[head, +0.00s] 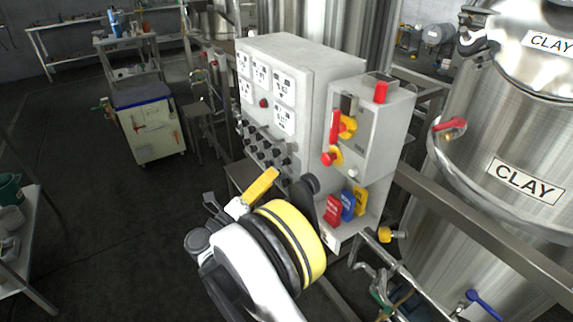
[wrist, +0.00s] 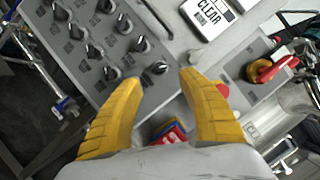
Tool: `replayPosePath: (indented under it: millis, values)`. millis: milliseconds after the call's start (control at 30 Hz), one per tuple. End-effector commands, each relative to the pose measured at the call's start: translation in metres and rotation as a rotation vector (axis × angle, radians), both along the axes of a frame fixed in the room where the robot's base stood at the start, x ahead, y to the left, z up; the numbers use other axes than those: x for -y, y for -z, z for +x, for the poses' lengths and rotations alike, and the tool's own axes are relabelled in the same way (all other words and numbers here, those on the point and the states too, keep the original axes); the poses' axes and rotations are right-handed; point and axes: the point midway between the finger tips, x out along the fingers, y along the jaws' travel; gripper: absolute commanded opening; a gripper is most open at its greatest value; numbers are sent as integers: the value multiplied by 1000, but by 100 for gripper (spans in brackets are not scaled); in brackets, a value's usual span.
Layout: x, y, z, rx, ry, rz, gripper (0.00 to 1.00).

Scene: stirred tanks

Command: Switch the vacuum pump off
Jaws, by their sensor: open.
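The grey control cabinet (head: 318,75) stands in the middle of the head view. Its front carries several black rotary knobs (head: 265,150) below white dials. The wrist view shows the knobs (wrist: 110,72) in rows on the panel; their small labels cannot be read, so I cannot tell which one belongs to the vacuum pump. My gripper (wrist: 158,78) is open, its two yellow fingers spread and pointing at the panel. One knob (wrist: 157,68) shows between the fingertips; contact cannot be told. In the head view a yellow finger of my gripper (head: 260,187) shows in front of the lower panel, hiding part of it.
A side box carries a red handle on yellow (head: 345,127) and a red button (head: 328,159). Red, blue and yellow tags (head: 348,205) hang below. A steel tank labelled CLAY (head: 480,170) and a rail (head: 480,222) stand right. The floor at left is clear up to a cart (head: 150,125).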

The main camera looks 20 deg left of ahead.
Motion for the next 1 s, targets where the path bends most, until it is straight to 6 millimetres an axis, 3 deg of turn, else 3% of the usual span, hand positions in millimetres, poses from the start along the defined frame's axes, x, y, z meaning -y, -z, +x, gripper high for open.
replayPosePath:
  millis: [300, 733, 767, 900, 1000]
  values:
    - [21, -9, 53, 0, 1, -2, 47]
    - [24, -14, 65, 0, -2, -2, 47]
    - [24, -14, 65, 0, -2, -2, 42]
    - [24, -14, 65, 0, -2, -2, 0]
    - [24, -14, 65, 1, -1, -2, 0]
